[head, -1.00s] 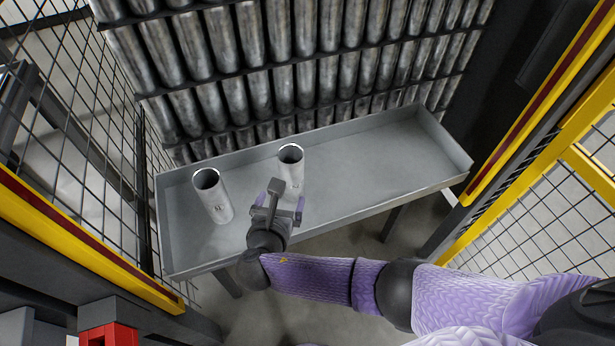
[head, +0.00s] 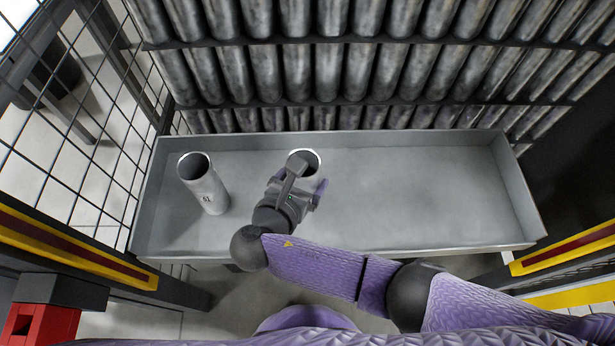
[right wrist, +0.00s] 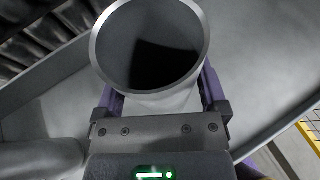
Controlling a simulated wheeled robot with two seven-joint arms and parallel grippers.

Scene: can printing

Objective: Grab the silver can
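A silver can (head: 305,156), open at the top, stands in the grey tray (head: 430,190). My right gripper (head: 298,183) is at this can, with its purple fingers on either side of it. In the right wrist view the can (right wrist: 160,98) fills the space between the fingers, its open rim towards the camera. Whether the fingers press on it cannot be told. Its lower part is hidden by the gripper. My left gripper is not in view.
A rack with rows of metal cylinders (head: 328,70) rises behind the tray. A black mesh fence (head: 85,130) is on the left. Yellow and dark red barriers (head: 75,250) flank the tray at lower left and right. The right half of the tray is empty.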

